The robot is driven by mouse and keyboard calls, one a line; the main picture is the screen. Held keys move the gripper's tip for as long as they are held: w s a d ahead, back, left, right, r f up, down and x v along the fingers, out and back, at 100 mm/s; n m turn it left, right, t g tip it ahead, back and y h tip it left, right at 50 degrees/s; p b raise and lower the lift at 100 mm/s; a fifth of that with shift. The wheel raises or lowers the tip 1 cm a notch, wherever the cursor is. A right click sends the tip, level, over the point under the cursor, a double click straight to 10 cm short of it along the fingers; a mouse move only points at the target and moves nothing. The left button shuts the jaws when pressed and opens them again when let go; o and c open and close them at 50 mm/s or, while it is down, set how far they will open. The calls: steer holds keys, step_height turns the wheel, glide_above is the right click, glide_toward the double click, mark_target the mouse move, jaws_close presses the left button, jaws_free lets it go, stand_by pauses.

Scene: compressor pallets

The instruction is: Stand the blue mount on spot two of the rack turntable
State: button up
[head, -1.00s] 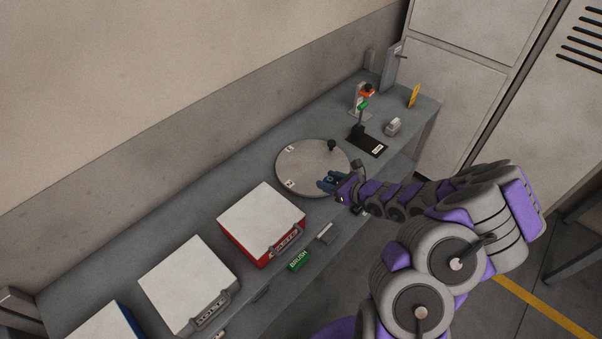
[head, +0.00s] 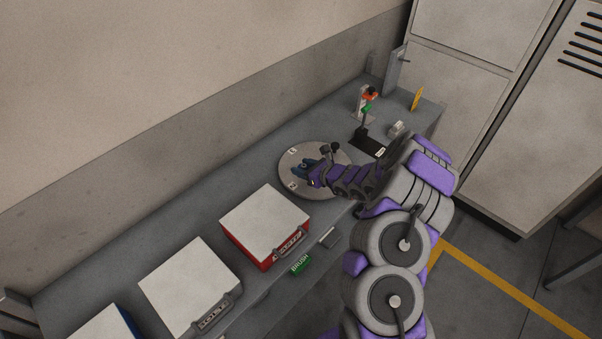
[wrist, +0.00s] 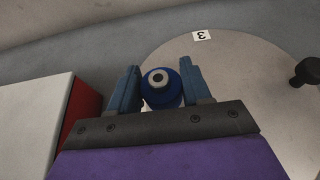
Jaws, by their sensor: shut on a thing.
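The blue mount (wrist: 162,87) is a round blue piece with a pale ring and dark centre on top. It sits between the two blue fingers of my gripper (wrist: 160,80), which is shut on it. The round grey turntable (wrist: 245,75) lies below and beyond the gripper in the wrist view, with a white "3" label (wrist: 202,36) near its far edge. In the head view my gripper (head: 305,170) is over the left part of the turntable (head: 312,152), and the mount is hard to make out there. I cannot tell whether the mount touches the turntable. The spot-two label is not readable.
A black knob (wrist: 305,71) stands up at the turntable's rim. A red case with a white lid (head: 265,220) sits close to the left, with another white-lidded case (head: 190,285) beyond. A black stand (head: 367,143) and a small grey object (head: 396,129) are to the right.

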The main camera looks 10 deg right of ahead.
steer(key=shift+w, duration=0.4)
steer(key=shift+w+d+f, duration=0.1)
steer(key=shift+w+f, duration=0.1)
steer(key=shift+w, duration=0.05)
steer(key=f, duration=0.2)
steer(key=shift+d+f+b, duration=0.25)
steer(key=shift+f+b, duration=0.1)
steer(key=shift+a+f, duration=0.1)
steer(key=shift+f, duration=0.2)
steer(key=shift+a+r, duration=0.1)
steer(key=shift+a, duration=0.25)
steer(key=o, duration=0.9)
steer(key=shift+c, duration=0.2)
steer(key=o, duration=0.3)
steer(key=shift+d, duration=0.3)
